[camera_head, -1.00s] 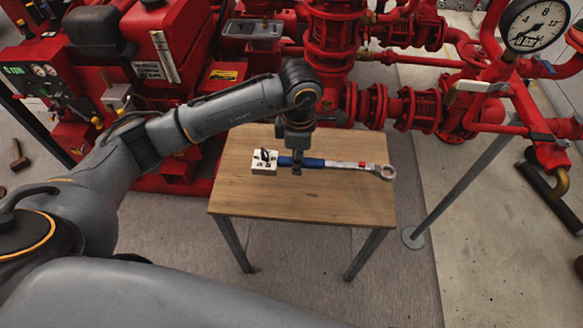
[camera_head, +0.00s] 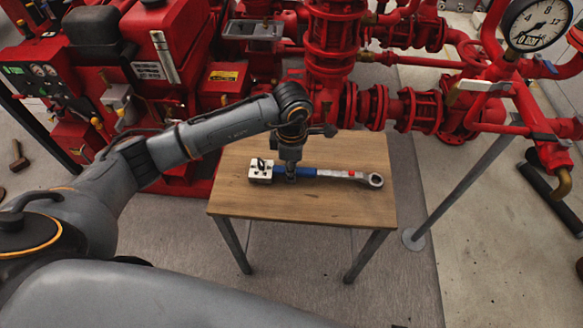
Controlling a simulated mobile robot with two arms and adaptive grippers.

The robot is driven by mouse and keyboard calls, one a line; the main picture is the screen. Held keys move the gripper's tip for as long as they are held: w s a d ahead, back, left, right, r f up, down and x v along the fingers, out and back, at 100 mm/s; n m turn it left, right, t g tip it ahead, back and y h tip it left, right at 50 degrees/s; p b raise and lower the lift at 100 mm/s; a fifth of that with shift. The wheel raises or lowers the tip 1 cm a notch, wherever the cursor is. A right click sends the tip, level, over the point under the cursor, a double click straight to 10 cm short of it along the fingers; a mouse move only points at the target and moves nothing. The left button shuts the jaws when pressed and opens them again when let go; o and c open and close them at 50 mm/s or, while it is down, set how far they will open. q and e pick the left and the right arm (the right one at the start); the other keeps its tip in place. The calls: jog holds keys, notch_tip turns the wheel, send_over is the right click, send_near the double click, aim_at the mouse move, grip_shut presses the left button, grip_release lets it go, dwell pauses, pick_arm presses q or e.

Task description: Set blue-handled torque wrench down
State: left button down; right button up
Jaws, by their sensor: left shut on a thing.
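The torque wrench (camera_head: 330,173) lies along the wooden table (camera_head: 300,204), its blue handle (camera_head: 276,171) to the left and its ring head (camera_head: 375,180) to the right. My left gripper (camera_head: 290,178) comes down from above and is shut on the blue handle. The wrench is at or very close to the table top; I cannot tell whether it fully rests there. My left arm hides nothing of the ring end. My right gripper is out of view.
Red pump pipework (camera_head: 400,108) and a red engine unit (camera_head: 165,60) stand behind the table. A grey post (camera_head: 465,185) stands to the right. The table's front half is clear.

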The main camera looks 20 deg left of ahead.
pick_arm(q)
jog(key=c, duration=1.5)
grip_release()
jog(key=o, duration=0.3)
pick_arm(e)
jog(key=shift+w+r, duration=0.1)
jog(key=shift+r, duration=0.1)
pick_arm(q)
jog(key=shift+r, duration=0.15)
notch_tip(320, 180, up, 12)
jog(key=shift+f+p, duration=0.1)
jog(key=shift+p, duration=0.5)
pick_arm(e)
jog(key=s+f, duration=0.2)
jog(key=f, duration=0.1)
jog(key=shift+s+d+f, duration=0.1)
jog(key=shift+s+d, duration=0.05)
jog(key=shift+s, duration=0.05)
